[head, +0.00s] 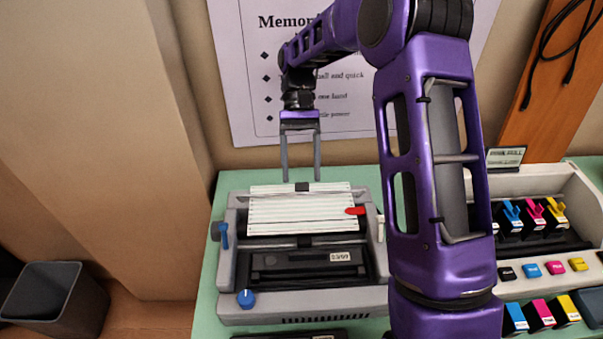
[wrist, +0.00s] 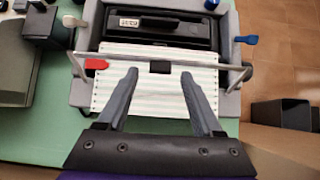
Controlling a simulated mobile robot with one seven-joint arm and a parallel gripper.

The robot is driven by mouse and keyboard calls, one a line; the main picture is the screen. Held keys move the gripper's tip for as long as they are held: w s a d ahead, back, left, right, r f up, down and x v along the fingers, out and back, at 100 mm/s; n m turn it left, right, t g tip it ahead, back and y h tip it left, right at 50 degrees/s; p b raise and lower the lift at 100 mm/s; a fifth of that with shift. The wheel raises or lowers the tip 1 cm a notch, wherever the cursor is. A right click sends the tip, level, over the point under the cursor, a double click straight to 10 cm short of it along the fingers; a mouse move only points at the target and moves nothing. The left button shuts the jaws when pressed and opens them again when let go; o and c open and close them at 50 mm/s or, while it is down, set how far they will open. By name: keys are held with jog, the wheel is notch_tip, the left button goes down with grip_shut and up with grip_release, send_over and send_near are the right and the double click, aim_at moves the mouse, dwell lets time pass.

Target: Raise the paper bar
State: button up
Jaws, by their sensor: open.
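A grey printer (head: 300,300) stands on the green table with a lined white paper sheet (head: 300,215) in it. The paper bar is a thin grey rod (wrist: 215,65) across the sheet in the wrist view, with a small black block (wrist: 159,67) at its middle. In the head view the block (head: 303,187) shows at the sheet's far edge.
A red lever (head: 355,211), a blue lever (head: 223,234) and a blue knob (head: 245,298) are on the printer. An ink cartridge display (head: 570,215) stands at right, partly behind my arm. A dark bin (head: 55,295) is at lower left. A wall with a poster (head: 245,90) is behind.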

jog(key=v, duration=0.6)
dwell(0.3)
